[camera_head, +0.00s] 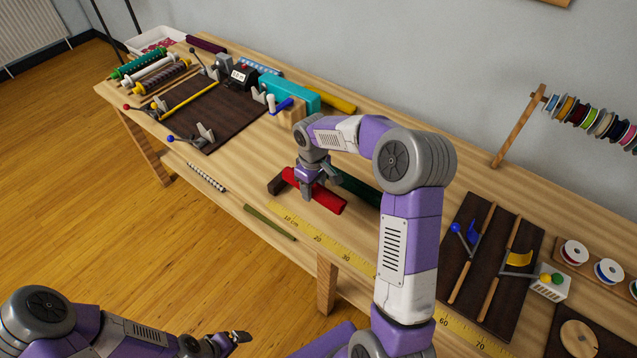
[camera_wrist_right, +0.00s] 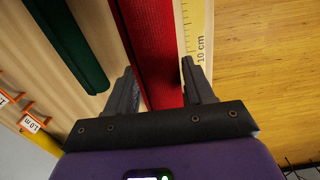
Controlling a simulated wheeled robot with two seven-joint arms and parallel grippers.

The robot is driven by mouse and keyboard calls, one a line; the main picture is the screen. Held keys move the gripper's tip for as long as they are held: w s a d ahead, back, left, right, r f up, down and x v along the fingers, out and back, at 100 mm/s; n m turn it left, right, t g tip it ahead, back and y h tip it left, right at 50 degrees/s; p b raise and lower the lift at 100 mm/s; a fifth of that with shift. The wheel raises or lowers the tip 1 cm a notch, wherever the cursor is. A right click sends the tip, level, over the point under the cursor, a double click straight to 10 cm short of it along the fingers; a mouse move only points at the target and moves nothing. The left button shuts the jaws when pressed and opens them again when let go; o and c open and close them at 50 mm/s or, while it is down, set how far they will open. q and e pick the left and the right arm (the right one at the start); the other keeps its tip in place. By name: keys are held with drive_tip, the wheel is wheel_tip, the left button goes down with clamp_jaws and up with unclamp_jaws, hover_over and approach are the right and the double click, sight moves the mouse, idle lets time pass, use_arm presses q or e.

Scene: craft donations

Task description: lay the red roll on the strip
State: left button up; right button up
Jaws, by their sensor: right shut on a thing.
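The red roll (camera_head: 325,199) lies lengthwise under my right gripper (camera_head: 310,186), near the front of the workbench. In the right wrist view the red roll (camera_wrist_right: 154,45) runs between the two fingers of my right gripper (camera_wrist_right: 160,88), which is shut on it. I cannot tell whether it is clear of the bench top. A yellow strip with centimetre marks (camera_head: 345,248) runs along the bench's front edge; the roll is beside it, not over it. The strip also shows in the wrist view (camera_wrist_right: 196,25). My left gripper (camera_head: 240,337) is low, off the bench; its jaws are unclear.
A dark green roll (camera_head: 360,187) lies behind the red one, partly hidden by my right arm. A green stick (camera_head: 270,222) lies near the front edge. A dark board (camera_head: 210,115) with tools stands left.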

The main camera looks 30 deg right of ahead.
drive_tip(key=shift+w+d, duration=0.1)
drive_tip(key=shift+d, duration=0.45)
wheel_tip(320, 180, down, 7)
drive_tip(key=b, duration=0.5)
drive_tip(key=shift+r+b, duration=0.1)
drive_tip(key=shift+b, duration=0.3)
drive_tip(key=shift+f+b, duration=0.35)
drive_tip(key=shift+f, duration=0.35)
drive_tip(key=o, duration=1.2)
wheel_tip(320, 180, up, 8)
drive_tip(key=shift+f+p, duration=0.2)
drive_tip(key=shift+p, duration=0.9)
